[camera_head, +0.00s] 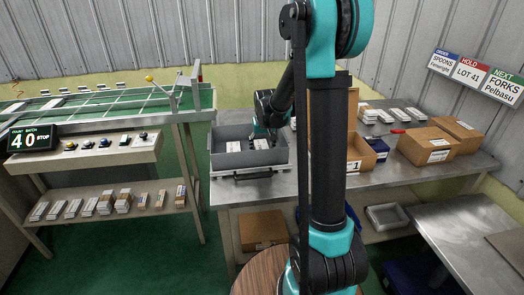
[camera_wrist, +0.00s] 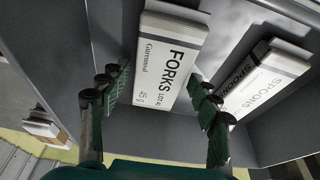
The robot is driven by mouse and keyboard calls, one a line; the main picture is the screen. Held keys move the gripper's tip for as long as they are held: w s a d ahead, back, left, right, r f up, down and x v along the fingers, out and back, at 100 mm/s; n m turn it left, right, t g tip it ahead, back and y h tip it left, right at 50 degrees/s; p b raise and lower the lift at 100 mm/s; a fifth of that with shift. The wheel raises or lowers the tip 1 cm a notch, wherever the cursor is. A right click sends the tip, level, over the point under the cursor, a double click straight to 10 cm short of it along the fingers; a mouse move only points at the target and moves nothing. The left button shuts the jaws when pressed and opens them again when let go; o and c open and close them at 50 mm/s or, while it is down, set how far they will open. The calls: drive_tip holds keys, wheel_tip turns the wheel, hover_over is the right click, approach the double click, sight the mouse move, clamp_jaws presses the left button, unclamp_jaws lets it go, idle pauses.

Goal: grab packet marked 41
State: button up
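A white packet printed FORKS (camera_wrist: 170,55) lies in the grey tray (camera_wrist: 268,128), in the middle of the wrist view. Its small lot print seems to start with 4, but the last digit is hard to read. A packet printed SPOONS (camera_wrist: 265,80) lies to its right, its lot not legible. My gripper (camera_wrist: 161,85) is open, with its two fingers on either side of the FORKS packet and no clear contact. In the head view, my gripper (camera_head: 265,130) reaches down into the tray (camera_head: 250,174), partly hiding the packets (camera_head: 262,144) there.
A wall sign (camera_head: 470,72) reads HOLD LOT 41. A display (camera_head: 32,138) reads 40. Brown boxes (camera_head: 428,145) and several packets stand on the right-hand bench. Several packets (camera_head: 105,202) lie on the shelf at left. The tray walls rise around my gripper.

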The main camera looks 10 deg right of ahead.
drive_tip(key=c, duration=0.8)
drive_tip(key=shift+o, duration=0.2)
drive_tip(key=shift+r, duration=0.1)
